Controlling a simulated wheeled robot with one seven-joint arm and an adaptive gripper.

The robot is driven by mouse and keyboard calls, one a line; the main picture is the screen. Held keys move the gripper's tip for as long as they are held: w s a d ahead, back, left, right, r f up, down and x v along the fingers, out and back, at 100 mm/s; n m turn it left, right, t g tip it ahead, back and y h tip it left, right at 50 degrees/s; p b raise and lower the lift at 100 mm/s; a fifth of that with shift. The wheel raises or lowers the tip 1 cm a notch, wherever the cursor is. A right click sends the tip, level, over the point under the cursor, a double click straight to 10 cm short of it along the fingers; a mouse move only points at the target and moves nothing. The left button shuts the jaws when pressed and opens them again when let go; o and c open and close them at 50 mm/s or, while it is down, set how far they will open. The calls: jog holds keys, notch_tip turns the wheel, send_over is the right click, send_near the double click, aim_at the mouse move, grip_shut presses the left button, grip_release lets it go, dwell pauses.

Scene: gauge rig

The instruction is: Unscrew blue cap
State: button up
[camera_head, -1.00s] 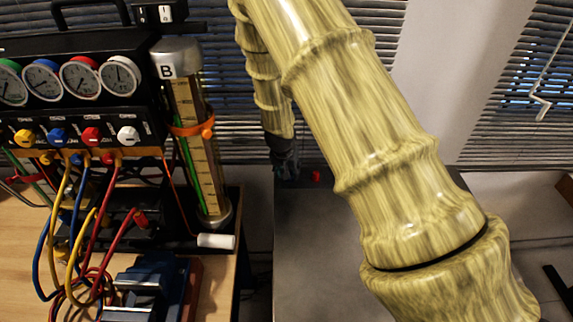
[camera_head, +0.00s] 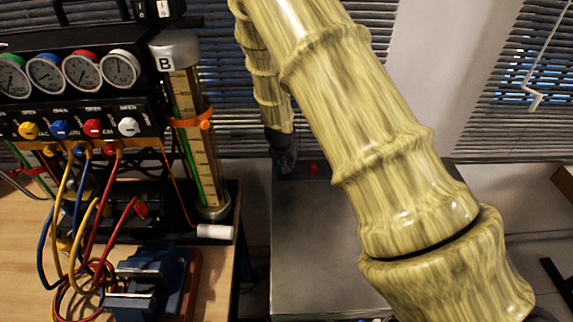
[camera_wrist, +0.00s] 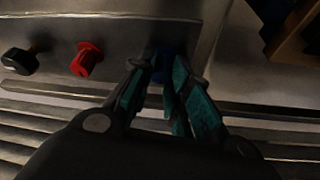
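The blue cap (camera_wrist: 163,67) shows dark blue between the fingertips of my gripper (camera_wrist: 161,70) in the wrist view. The teal-padded fingers lean in from both sides and their gap is about the cap's width, so they look shut on it. The fingers and dim light hide part of the cap. In the head view my gripper (camera_head: 284,154) is small and dark at the back edge of the grey surface (camera_head: 315,245), and the blue cap cannot be made out there.
A red cap (camera_wrist: 87,59) and a black knob (camera_wrist: 20,61) stand left of the blue cap. Window blinds (camera_head: 320,127) lie behind. A gauge panel (camera_head: 75,75), coloured hoses, a tube marked B (camera_head: 200,150) and a blue vise (camera_head: 145,280) occupy the wooden bench at left.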

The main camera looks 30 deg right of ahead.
grip_shut()
jog(key=shift+d+n+t+b, duration=0.1)
jog(key=shift+n+t+b, duration=0.2)
jog(key=shift+n+b, duration=0.85)
jog(key=shift+n+y+b, duration=0.5)
jog(key=shift+n+b, duration=0.15)
jog(key=shift+b, duration=0.5)
jog(key=shift+n, duration=0.3)
jog(key=shift+n+y+b, duration=0.3)
jog(key=shift+n+b, duration=0.1)
jog(key=shift+n, duration=0.1)
jog(key=shift+r, duration=0.1)
